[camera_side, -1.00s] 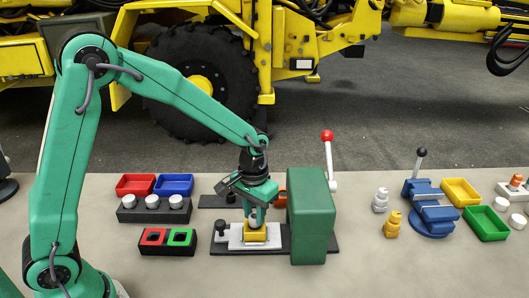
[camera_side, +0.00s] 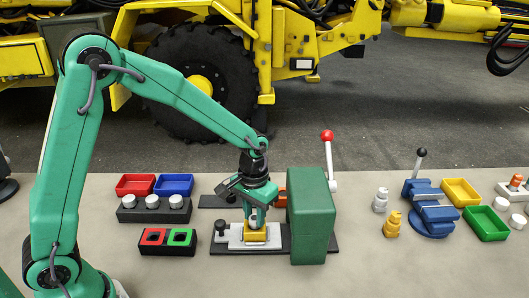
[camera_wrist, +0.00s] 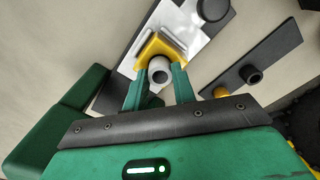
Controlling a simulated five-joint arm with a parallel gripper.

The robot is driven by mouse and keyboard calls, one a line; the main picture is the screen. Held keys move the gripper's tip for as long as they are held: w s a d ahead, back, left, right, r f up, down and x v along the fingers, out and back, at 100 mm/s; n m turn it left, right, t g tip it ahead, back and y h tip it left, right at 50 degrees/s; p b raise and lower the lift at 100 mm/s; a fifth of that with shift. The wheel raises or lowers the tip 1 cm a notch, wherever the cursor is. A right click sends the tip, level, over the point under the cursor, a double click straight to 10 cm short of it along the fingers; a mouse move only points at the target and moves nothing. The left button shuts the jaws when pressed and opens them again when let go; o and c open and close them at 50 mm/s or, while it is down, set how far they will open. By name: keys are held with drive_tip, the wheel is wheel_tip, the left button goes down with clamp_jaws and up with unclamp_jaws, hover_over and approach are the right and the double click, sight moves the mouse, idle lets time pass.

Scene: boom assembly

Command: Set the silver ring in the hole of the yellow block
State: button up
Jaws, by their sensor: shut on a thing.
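The yellow block (camera_side: 256,237) sits on a light metal plate on a dark base, left of the green housing. It also shows in the wrist view (camera_wrist: 149,49). The silver ring (camera_wrist: 160,70) is between my gripper's two green fingers, over the yellow block. My gripper (camera_wrist: 158,80) is shut on the ring; in the side view my gripper (camera_side: 256,213) points down right above the block. The ring overlaps the block in the wrist view and hides the hole. I cannot tell whether the ring's lower end is inside the hole.
The tall green housing (camera_side: 311,216) stands close on the right, with a red-knobbed lever (camera_side: 328,150). A black clamp knob (camera_side: 221,228) is at the left. A black tray with red and green squares (camera_side: 168,241) lies further left. A blue vise (camera_side: 428,208) stands right.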

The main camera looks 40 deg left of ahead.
drive_tip(key=shift+f, duration=0.3)
idle(0.4)
